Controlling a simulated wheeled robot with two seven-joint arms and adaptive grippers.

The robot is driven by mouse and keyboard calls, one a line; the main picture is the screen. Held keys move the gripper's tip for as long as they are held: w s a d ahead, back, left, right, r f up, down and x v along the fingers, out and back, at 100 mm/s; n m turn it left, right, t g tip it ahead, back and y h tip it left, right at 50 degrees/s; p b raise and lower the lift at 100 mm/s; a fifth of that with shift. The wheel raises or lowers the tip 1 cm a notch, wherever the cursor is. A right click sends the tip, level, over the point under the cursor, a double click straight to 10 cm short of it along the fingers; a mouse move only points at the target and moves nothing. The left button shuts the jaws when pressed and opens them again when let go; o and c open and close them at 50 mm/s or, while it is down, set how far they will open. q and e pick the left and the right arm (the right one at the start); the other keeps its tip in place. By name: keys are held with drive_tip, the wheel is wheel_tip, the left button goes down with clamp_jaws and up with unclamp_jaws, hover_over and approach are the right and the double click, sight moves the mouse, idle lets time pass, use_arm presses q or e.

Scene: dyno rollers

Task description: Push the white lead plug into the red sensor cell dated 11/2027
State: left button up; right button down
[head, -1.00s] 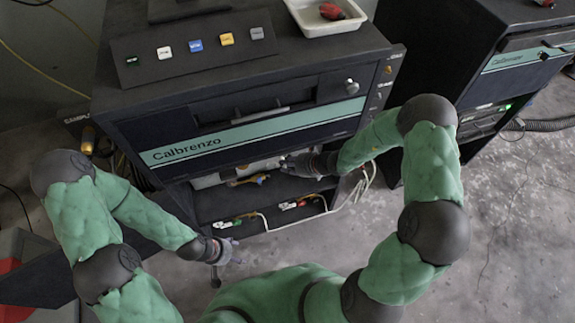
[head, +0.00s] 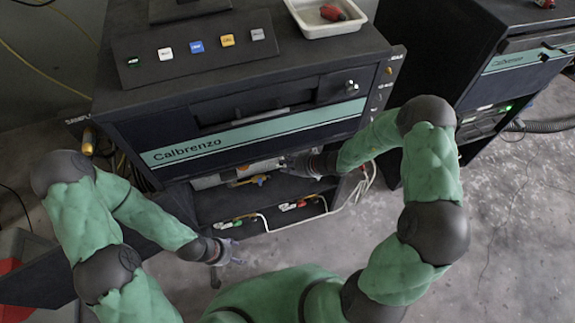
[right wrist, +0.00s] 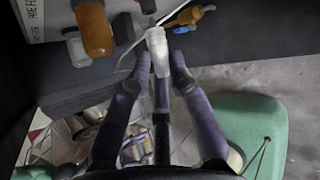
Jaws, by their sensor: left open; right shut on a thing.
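My right gripper (right wrist: 160,82) is shut on a white plug (right wrist: 157,45) in the right wrist view; a thin white lead shows beside it. In the head view this gripper (head: 290,163) is at the cabinet's opening, below the drawer front, and the plug is too small to make out. Small parts with red and green ends (head: 228,222) lie on the lower shelf. A red piece (head: 331,12) lies in the white tray on top. No 11/2027 date is readable, so I cannot tell which is the named cell. My left gripper (head: 224,256) is open and empty in front of the cabinet.
The dark Calbrenzo cabinet (head: 240,95) overhangs the opening. An orange cylinder (right wrist: 94,27) and a yellow-orange fitting (right wrist: 190,17) are close to the plug. A white cable (head: 345,203) runs along the shelf's right side. A second cabinet (head: 470,60) stands at right.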

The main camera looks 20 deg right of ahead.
drive_tip(key=shift+w, duration=0.75)
idle(0.8)
